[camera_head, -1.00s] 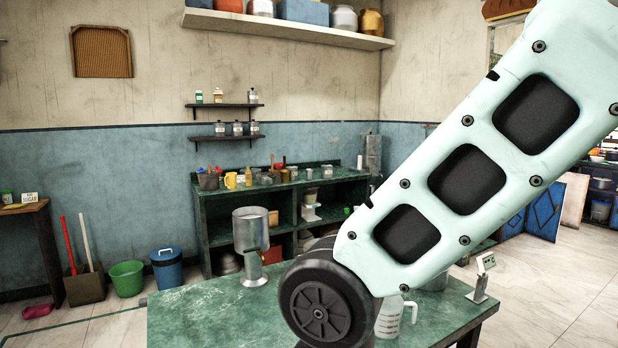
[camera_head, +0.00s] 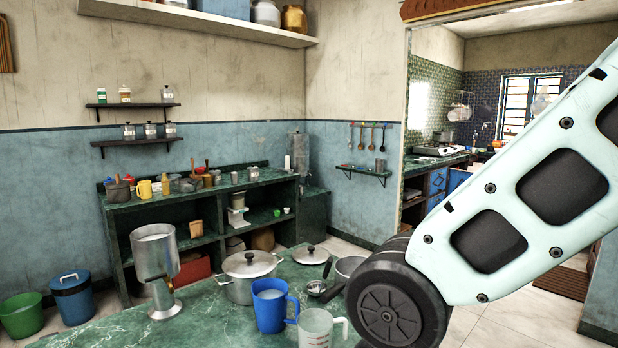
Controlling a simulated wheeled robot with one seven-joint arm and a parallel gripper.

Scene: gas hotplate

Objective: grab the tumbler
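I cannot single out a tumbler with certainty. A small metal cup (camera_head: 234,177) stands on the green back counter, and another small cup-like thing (camera_head: 380,165) sits on the wall shelf below the hanging ladles; both are too small to tell. My gripper is out of view. Only a pale green link of my arm and its dark round joint show at the right, covering part of the near table.
On the near green marble table (camera_head: 205,325) stand a metal cylinder on a stand (camera_head: 157,262), a lidded pot (camera_head: 249,276), a blue mug (camera_head: 270,306), a clear measuring jug (camera_head: 317,328) and a loose lid (camera_head: 311,255). A doorway opens at the right.

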